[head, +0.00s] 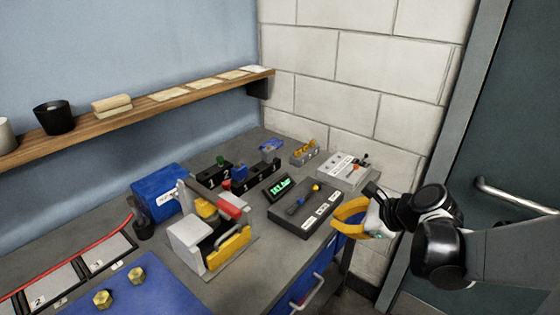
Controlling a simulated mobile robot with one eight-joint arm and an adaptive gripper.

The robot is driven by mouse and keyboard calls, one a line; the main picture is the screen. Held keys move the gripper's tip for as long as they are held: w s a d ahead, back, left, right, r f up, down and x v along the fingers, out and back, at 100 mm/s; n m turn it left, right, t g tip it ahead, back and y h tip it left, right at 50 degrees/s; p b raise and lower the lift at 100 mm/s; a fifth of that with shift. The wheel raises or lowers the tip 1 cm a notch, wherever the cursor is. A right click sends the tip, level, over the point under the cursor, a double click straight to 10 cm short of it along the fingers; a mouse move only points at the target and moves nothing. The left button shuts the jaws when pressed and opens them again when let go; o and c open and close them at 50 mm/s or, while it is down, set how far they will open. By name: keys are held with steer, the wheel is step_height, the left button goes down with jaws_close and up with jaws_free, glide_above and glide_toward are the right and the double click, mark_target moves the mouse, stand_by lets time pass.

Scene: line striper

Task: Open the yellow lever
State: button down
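A dark control box (283,213) sits near the front right of the bench. Which of these is the task's yellow lever is not clear. My gripper (335,220), with orange-yellow fingers, is right of the dark box, by the bench's front edge, and appears apart from the box. No object shows in it; its finger gap is unclear at this angle.
A small green display (281,186), numbered black blocks (215,177) and a blue case (158,192) crowd the bench. A drawer handle (309,293) sticks out below the front edge.

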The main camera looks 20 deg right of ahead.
steer(key=w+d+m+t, duration=0.1)
steer(key=d+m+t, duration=0.1)
steer(key=d+m, duration=0.45)
steer(key=m+y+b, duration=0.1)
steer(key=b, duration=0.2)
glide_toward(310, 193)
steer(key=f, duration=0.5)
steer(key=shift+s+a, duration=0.1)
steer(key=shift+a, duration=0.2)
steer(key=shift+w+a+r, duration=0.2)
steer(key=shift+w+a, duration=0.05)
steer(key=shift+w, duration=0.3)
steer(key=shift+w+a+r, duration=0.25)
steer(key=shift+w, duration=0.3)
steer(key=shift+w+a+r+b, duration=0.3)
steer(key=shift+w+r+b, duration=0.05)
steer(key=shift+w, duration=0.35)
steer(key=shift+r+p, duration=0.2)
steer(key=shift+p, duration=0.1)
steer(key=shift+w+r+p, duration=0.1)
steer(key=shift+w+p, duration=0.05)
steer(key=shift+p, duration=0.2)
